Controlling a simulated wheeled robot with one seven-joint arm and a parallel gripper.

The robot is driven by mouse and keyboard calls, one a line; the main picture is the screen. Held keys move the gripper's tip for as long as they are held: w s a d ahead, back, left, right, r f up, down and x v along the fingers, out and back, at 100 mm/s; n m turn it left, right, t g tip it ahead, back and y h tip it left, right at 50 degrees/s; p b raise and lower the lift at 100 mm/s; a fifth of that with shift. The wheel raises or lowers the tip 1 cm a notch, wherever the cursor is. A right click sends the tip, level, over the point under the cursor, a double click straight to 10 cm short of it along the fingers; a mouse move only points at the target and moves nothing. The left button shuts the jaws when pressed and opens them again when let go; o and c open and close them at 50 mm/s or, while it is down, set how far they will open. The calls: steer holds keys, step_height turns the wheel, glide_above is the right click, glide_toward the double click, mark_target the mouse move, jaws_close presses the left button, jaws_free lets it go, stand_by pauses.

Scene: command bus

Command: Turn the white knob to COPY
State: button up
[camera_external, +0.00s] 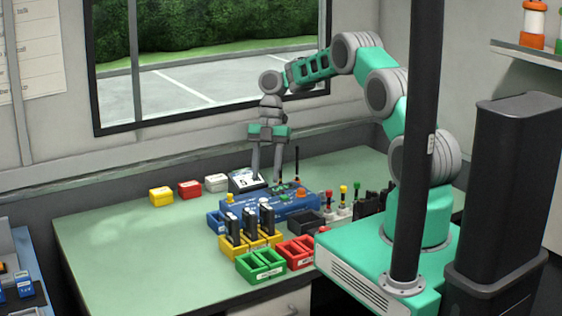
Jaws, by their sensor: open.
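A blue console (290,207) stands on the pale green table, with an orange button or knob (300,192) at its right end and small green parts on top. The white knob and the COPY mark cannot be made out; they are too small or hidden by my gripper. Nothing shows between the fingers. I cannot tell whether the fingertips touch the console or stand around anything.
Black handheld units (249,224) stand in yellow holders in front. A green tray (245,267), red tray (308,255) and black box (306,222) lie nearby. Yellow (161,196), red (190,189) and white (216,183) boxes line the back. The table's left side is clear.

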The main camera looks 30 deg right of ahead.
mark_target(264, 199)
steer(key=x, duration=0.5)
steer(key=shift+s+a+f+p, duration=0.1)
steer(key=shift+f+p, duration=0.2)
steer(key=shift+f, duration=0.05)
jaws_close()
